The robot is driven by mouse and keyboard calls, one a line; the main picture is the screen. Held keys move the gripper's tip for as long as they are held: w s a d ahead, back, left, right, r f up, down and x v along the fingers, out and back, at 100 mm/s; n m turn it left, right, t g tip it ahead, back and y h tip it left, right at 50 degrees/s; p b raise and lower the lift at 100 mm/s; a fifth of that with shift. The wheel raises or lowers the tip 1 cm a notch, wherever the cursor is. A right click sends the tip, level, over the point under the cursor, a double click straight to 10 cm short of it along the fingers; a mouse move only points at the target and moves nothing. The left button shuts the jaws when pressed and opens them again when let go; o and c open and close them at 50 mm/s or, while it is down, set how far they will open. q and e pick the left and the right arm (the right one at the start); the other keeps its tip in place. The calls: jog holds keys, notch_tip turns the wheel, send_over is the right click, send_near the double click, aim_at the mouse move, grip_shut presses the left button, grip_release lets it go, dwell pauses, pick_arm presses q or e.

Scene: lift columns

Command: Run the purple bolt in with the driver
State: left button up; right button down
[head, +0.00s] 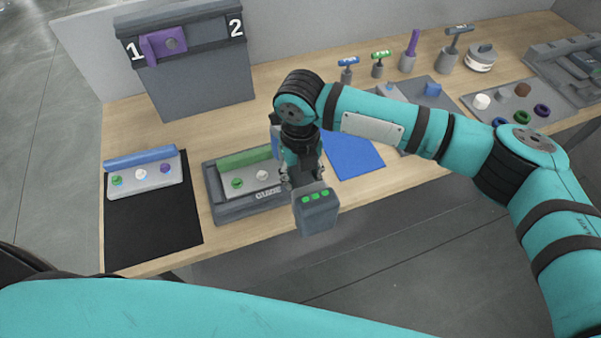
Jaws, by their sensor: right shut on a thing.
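My right gripper (299,180) is shut on the driver (316,213), a dark grey tool whose block-shaped end with green lights faces me. The driver is over the right end of a grey fixture (238,213). The fixture holds a part with a green bar (245,159), a green bolt (237,183) and a white bolt (262,175). The gripper and driver hide the right end of this part, so I cannot see a purple bolt or the driver's tip there. Another part with a blue bar (140,157) has a purple bolt (165,168) at its right end. My left gripper is out of view.
The blue-bar part lies on a black mat (155,225) at left. A grey box (200,85) marked 1 and 2 carries a purple piece (163,44) behind. A blue mat (352,152) lies right of the fixture. Several tools and a tray (480,114) stand at the back right.

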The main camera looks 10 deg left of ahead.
jog(key=shift+f+p, duration=0.2)
jog(key=shift+p, duration=0.15)
dwell(1.1)
jog(key=shift+r, duration=0.1)
jog(key=shift+r+p, duration=2.2)
jog(key=shift+r, duration=0.25)
jog(key=shift+a, duration=0.1)
notch_tip(320, 180, up, 4)
jog(key=p, duration=0.3)
jog(key=shift+p, duration=0.35)
